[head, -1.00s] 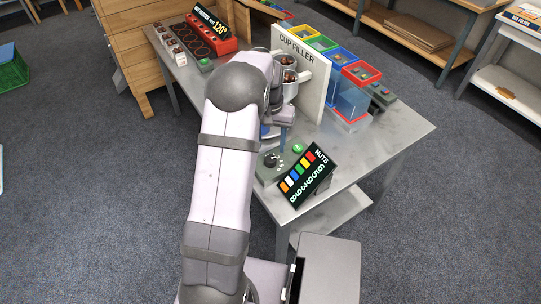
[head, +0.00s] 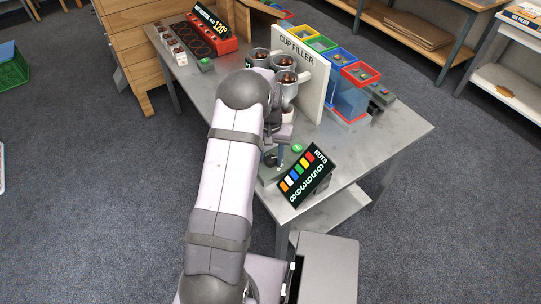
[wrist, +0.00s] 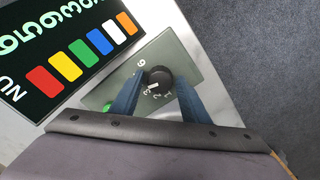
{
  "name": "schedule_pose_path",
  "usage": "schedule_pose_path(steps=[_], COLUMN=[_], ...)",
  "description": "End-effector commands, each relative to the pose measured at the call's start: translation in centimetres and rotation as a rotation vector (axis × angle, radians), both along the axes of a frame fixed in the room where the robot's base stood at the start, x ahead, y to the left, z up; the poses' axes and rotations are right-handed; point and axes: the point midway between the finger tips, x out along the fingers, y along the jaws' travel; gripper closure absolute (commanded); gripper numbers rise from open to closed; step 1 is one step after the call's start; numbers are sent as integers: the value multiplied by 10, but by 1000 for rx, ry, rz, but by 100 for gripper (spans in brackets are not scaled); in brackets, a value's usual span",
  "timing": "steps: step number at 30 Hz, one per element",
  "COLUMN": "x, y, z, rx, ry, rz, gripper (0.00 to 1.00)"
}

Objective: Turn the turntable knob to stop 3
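The black turntable knob (wrist: 158,77) sits on a grey-green panel (wrist: 195,68) with white numerals around it. Its white mark faces down in the wrist view, close to the numeral 3. My gripper (wrist: 158,84) has its two blue fingers apart, one on each side of the knob. A gap seems to show between the fingers and the knob, and contact cannot be made out.
The tilted NUTS display (head: 306,176) stands right beside the panel. A green button (head: 298,148) is behind the knob. The cup filler board (head: 300,75), with metal cups (head: 285,80) of nuts before it, stands further back. The table's right corner is clear.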

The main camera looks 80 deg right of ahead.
Motion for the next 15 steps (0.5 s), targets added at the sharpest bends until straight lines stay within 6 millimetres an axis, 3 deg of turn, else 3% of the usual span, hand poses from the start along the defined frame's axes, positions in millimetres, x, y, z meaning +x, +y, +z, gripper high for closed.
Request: schedule_pose_path(steps=[1,3,4,15], x=[0,0,0,0], y=[0,0,0,0], z=[0,0,0,0], rx=[0,0,0,0], ry=[0,0,0,0], rz=[0,0,0,52], gripper=[72,89,92,92])
